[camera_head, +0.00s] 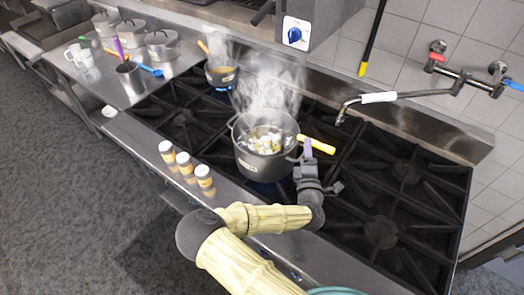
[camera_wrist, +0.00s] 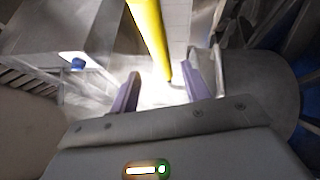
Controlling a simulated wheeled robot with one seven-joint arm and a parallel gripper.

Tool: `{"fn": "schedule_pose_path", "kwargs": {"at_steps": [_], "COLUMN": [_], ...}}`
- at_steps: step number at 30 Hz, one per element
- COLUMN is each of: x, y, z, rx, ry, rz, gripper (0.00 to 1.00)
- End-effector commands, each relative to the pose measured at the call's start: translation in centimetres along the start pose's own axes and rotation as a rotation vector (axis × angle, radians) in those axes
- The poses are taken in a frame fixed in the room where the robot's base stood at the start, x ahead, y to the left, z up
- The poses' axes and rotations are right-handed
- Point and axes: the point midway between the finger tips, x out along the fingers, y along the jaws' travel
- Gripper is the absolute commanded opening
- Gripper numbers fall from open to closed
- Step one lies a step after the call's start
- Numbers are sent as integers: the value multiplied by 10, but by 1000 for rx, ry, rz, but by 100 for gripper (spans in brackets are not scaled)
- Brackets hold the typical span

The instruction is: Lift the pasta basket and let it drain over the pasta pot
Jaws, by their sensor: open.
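The dark pasta pot (camera_head: 262,165) stands on the stove, steaming, with pale pieces inside. The pasta basket's yellow handle (camera_head: 318,144) sticks out to the right above the pot rim; the basket body is mostly hidden in the pot. My gripper (camera_head: 307,150) is beside the pot's right rim, close to the handle. In the wrist view, the yellow handle (camera_wrist: 150,35) comes down between the two purple fingers of my open gripper (camera_wrist: 163,78), with gaps on both sides. I cannot tell how deep the handle sits between them.
Three small jars (camera_head: 186,162) stand along the counter's front edge. A smaller steaming pan (camera_head: 221,75) sits on a back-left burner. A wall faucet (camera_head: 400,96) reaches over the stove behind the handle. The right burners (camera_head: 381,232) are bare. Lidded pots (camera_head: 162,46) stand at the far left.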

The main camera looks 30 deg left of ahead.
Motion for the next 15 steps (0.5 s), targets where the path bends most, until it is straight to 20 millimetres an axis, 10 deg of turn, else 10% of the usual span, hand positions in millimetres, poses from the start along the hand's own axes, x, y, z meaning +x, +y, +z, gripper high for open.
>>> {"fn": "schedule_pose_path", "kwargs": {"at_steps": [15], "x": [18], "y": [0], "z": [-2], "rx": [-1], "ry": [1], "rz": [-1], "gripper": [47]}}
